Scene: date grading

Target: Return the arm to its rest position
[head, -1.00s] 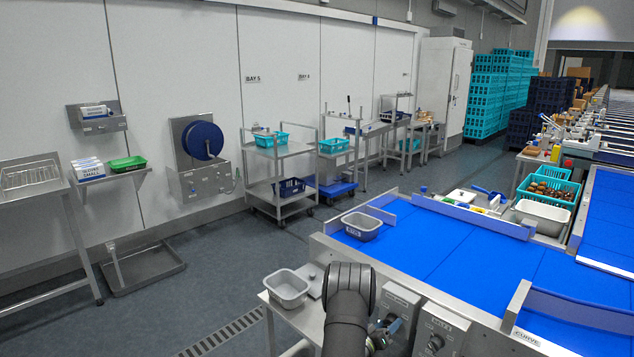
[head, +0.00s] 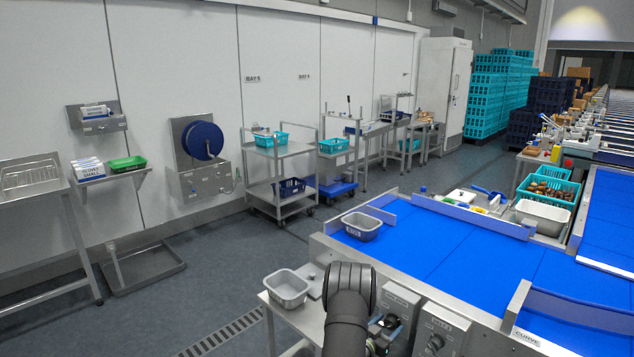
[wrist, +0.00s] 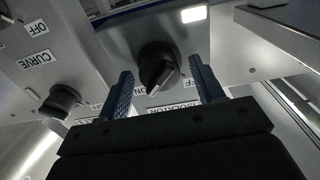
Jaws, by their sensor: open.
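Beyond the fingers is a grey control panel with a black rotary knob (wrist: 158,68), seen between the fingertips. I cannot tell whether the fingers touch the panel. A second black knob (wrist: 60,101) sits to the left beside a CURVE label. In the head view my dark arm rises at the bottom middle, in front of the control boxes (head: 441,328), and largely hides my gripper.
The blue conveyor belt (head: 450,240) lies right of my arm, with a metal tray (head: 361,226) on it. Another metal tray (head: 287,288) stands on a small side table left of my arm. Open floor (head: 190,300) lies further left.

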